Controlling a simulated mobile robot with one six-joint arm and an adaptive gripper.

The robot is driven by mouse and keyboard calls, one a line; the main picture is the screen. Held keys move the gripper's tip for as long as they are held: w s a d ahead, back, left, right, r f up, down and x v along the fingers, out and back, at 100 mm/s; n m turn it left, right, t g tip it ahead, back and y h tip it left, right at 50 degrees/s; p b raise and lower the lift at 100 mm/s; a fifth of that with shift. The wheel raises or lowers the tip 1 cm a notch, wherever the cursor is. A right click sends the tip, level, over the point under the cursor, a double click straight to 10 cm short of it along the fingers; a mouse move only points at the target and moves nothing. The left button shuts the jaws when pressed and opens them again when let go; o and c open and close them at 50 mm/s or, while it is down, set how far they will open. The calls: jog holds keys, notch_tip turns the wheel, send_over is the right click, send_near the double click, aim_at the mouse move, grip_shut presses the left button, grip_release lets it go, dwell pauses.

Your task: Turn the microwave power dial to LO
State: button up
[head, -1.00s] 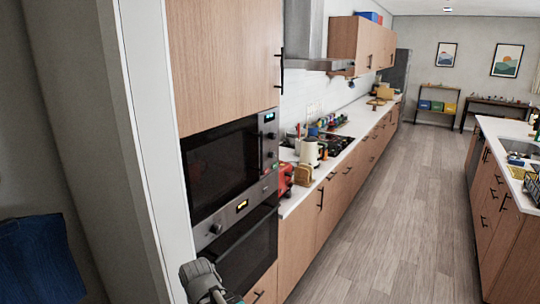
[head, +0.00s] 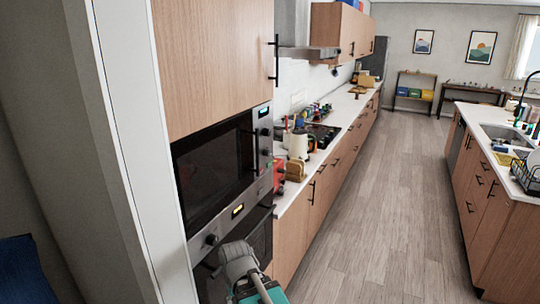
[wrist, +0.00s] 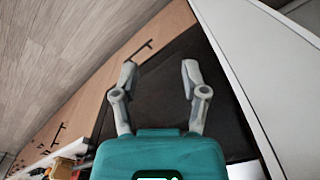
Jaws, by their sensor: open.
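The built-in microwave (head: 210,172) with a black glass door is at left in the head view. Its narrow steel control panel (head: 264,150) is on the right side, with a small lit display near the top and round dark dials below. The dial markings are too small to read, so I cannot tell the power setting. My gripper (wrist: 160,72) is open and empty in the wrist view, its two grey fingers apart before a dark panel.
An oven (head: 233,245) with its own lit display and knob is below the microwave. A counter to the right holds a red appliance (head: 278,178) and a white kettle (head: 298,145). The wood floor (head: 380,200) is clear up to the sink island (head: 490,180).

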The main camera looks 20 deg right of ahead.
jog(key=shift+o, duration=1.5)
jog(key=shift+w+d+r+m, duration=0.15)
jog(key=shift+w+m, duration=0.15)
jog(key=shift+w, duration=0.2)
jog(key=w+d+r+m+t+y+p, duration=0.2)
jog(key=w+d+r+m+t+y, duration=0.25)
jog(key=w, duration=0.55)
jog(key=w+d+r+m+t+y+p, duration=0.15)
jog(key=w+d+r+m+y, duration=0.25)
jog(key=w+d+r+m, duration=0.5)
jog(key=w+d+r+m+t+p, duration=0.1)
jog(key=w+d+r+m+t, duration=0.2)
jog(key=d, duration=0.4)
jog(key=w+d+r+m+t+y, duration=0.1)
jog(key=w+d+r+m+t, duration=0.2)
jog(key=d, duration=0.5)
jog(key=w+d+r+m+t+y+p, duration=0.1)
jog(key=w+d+r+m, duration=0.3)
jog(key=d, duration=0.4)
jog(key=shift+r+t+p, duration=0.3)
jog(key=shift+r+t, duration=0.25)
jog(key=shift+t, duration=0.35)
jog(key=shift+m, duration=0.25)
